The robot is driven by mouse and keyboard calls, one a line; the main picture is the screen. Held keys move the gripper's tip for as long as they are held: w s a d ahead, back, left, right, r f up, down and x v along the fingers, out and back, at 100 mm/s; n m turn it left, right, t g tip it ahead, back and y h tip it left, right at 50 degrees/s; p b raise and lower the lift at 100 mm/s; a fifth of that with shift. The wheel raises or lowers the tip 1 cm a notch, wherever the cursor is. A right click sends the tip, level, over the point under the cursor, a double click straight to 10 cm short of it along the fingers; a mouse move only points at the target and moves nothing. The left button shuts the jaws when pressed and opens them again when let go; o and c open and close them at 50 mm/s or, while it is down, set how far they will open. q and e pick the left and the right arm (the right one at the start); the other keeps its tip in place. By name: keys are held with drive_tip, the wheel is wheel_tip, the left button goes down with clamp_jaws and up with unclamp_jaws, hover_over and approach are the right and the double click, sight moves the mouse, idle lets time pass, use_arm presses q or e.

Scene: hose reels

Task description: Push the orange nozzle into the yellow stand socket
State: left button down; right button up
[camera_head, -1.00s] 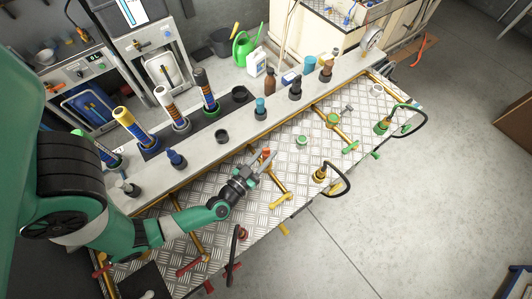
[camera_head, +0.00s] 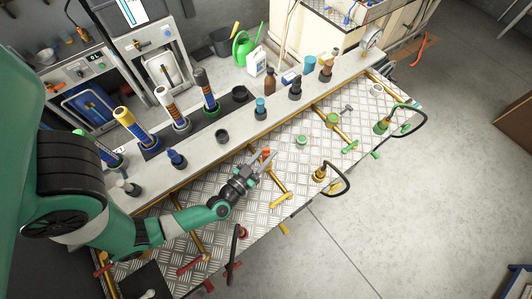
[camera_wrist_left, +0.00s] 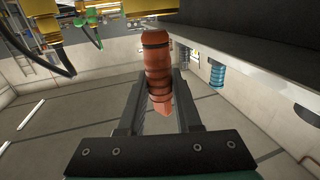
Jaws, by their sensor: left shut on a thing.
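My left gripper (camera_head: 263,160) is shut on the orange nozzle (camera_head: 266,153) above the textured metal bench. In the left wrist view, the ribbed nozzle (camera_wrist_left: 158,70) sits between the two fingers, its dark-ringed end pointing away from the gripper. In the head view, a yellow stand (camera_head: 282,199) with a T-shaped end lies just right of and below the gripper. Its upper part is partly behind the fingers, and I cannot make out its socket. Yellow parts (camera_wrist_left: 112,24) show at the top of the left wrist view, apart from the nozzle. My right gripper is not in view.
A yellow reel (camera_head: 320,174) with a black hose loop stands right of the gripper. A green reel (camera_head: 382,127) and green stand (camera_head: 350,147) are farther right. A grey shelf (camera_head: 240,130) with bottles and coloured cylinders runs behind. A red stand (camera_head: 188,266) lies at lower left.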

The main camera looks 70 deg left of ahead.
sight(266, 158)
use_arm(q)
drive_tip(key=shift+p, duration=0.35)
idle(0.6)
drive_tip(key=shift+f+b, duration=1.25)
drive_tip(key=shift+f, duration=0.3)
drive_tip(key=shift+r, duration=0.1)
drive_tip(key=shift+r+p, duration=1.2)
drive_tip(key=shift+p, duration=0.2)
drive_tip(key=shift+p, duration=0.4)
idle(0.6)
drive_tip(key=shift+f, duration=0.2)
drive_tip(key=shift+f+b, duration=0.35)
drive_tip(key=shift+b, duration=0.15)
drive_tip(key=shift+f+b, duration=0.65)
drive_tip(key=shift+f, duration=0.1)
